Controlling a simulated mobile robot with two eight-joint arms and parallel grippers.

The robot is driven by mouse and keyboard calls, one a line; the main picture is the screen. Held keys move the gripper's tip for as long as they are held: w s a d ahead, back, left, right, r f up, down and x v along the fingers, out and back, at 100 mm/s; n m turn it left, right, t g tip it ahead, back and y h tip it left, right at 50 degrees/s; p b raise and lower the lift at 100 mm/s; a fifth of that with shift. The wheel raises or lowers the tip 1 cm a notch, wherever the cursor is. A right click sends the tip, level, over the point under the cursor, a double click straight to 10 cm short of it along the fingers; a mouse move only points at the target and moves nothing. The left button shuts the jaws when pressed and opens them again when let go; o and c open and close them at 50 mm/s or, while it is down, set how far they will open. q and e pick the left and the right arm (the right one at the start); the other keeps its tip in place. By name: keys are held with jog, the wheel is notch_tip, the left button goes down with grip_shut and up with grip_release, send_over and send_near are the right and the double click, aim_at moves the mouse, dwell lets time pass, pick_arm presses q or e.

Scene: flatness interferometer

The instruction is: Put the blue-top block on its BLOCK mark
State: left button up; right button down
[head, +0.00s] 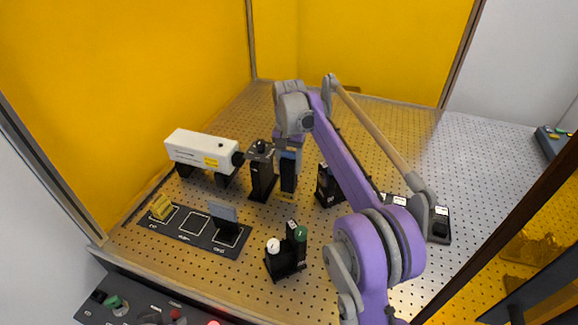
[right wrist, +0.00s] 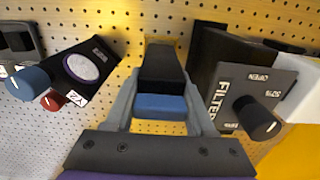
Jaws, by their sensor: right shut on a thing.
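The blue-top block (head: 288,180) is a tall black block with a blue top, upright between the filter post and the Y2 mount. In the right wrist view its blue top (right wrist: 160,106) is between my fingers, with the black body running down towards the board. My right gripper (head: 288,146) is shut on it from above; it also shows in the right wrist view (right wrist: 162,108). A yellow patch shows at the block's foot in both views, mostly hidden by the block. I cannot tell whether the foot touches the board. My left gripper is not in view.
The filter post (head: 262,175) stands close on the left, its knob (right wrist: 256,118) near my finger. The Y2 mount (right wrist: 88,70) is on the other side. A white box (head: 203,150), a black tray (head: 190,240) and a knobbed unit (head: 286,262) stand on the perforated board.

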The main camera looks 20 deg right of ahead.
aim_at(290, 152)
jog(key=shift+r+p, duration=0.7)
jog(key=shift+r, duration=1.1)
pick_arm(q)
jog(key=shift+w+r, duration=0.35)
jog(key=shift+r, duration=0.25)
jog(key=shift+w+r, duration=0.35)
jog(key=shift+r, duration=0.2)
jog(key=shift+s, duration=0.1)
pick_arm(e)
jog(key=shift+s+f, duration=0.1)
